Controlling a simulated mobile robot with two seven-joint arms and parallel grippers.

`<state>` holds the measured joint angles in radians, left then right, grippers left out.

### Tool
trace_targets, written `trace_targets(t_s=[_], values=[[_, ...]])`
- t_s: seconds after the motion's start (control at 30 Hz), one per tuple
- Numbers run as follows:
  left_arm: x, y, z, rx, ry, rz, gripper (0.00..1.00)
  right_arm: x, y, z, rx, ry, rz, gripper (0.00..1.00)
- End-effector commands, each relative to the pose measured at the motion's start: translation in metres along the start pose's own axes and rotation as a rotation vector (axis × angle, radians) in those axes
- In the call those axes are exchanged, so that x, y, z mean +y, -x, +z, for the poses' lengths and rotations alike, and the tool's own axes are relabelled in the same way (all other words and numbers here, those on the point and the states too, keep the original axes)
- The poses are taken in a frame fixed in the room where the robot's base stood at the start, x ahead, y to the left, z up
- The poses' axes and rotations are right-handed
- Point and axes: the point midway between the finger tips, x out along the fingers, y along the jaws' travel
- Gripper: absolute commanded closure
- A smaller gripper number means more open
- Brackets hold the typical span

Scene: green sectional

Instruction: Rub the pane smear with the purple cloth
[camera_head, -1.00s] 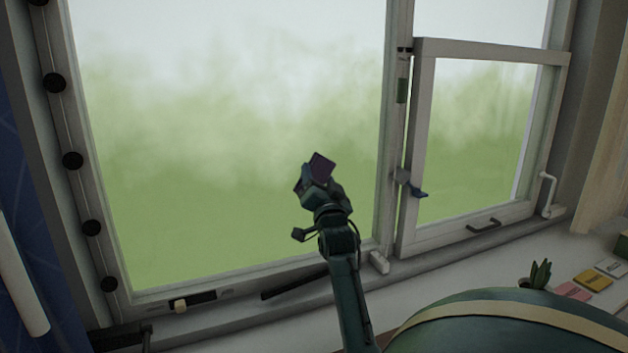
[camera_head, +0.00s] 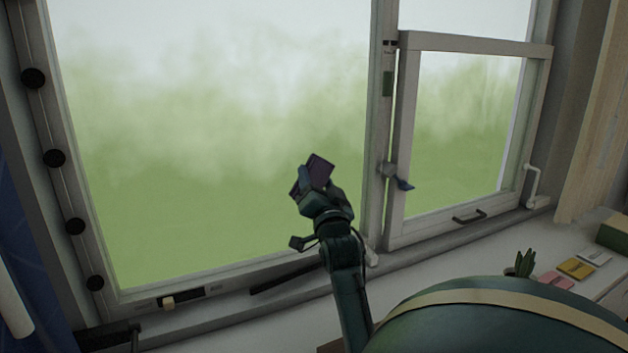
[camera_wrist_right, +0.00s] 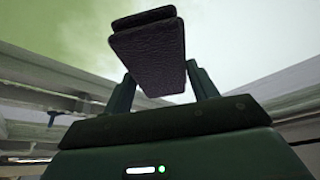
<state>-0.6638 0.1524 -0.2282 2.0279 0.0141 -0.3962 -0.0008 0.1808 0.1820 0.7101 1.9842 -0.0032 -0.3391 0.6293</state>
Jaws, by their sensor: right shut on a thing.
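The purple cloth (camera_head: 321,170) is a dark folded pad, held in my right gripper (camera_head: 312,181) in front of the large window pane (camera_head: 200,190). In the right wrist view the cloth (camera_wrist_right: 147,55) sits between the two fingers of my right gripper (camera_wrist_right: 160,85), which is shut on it. I cannot tell whether the cloth touches the glass. The pane looks pale at the top and green below, with a cloudy whitish band across it. I cannot tell a separate smear from this haze. My left gripper is not in view.
A smaller hinged sash (camera_head: 460,140) with a handle (camera_head: 469,214) is to the right. The window frame's lower rail and sill run below my right gripper. A small plant (camera_head: 523,263) and coloured cards (camera_head: 576,268) lie on the surface at right. A blue curtain (camera_head: 38,260) hangs at left.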

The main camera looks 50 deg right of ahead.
Motion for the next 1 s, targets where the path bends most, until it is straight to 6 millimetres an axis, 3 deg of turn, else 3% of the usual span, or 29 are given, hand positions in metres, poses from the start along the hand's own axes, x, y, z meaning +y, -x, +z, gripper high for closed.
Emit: trace_targets(t_s=[0.27, 0.6, 1.0], values=[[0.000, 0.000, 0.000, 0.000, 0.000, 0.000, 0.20, 0.000, 0.002, -0.001, 0.000, 0.000, 0.000, 0.67], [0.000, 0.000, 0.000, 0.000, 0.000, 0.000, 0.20, 0.000, 0.026, -0.011, 0.000, -0.001, -0.001, 0.67], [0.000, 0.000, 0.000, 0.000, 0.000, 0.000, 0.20, 0.000, 0.028, -0.012, 0.001, -0.001, -0.001, 0.67]])
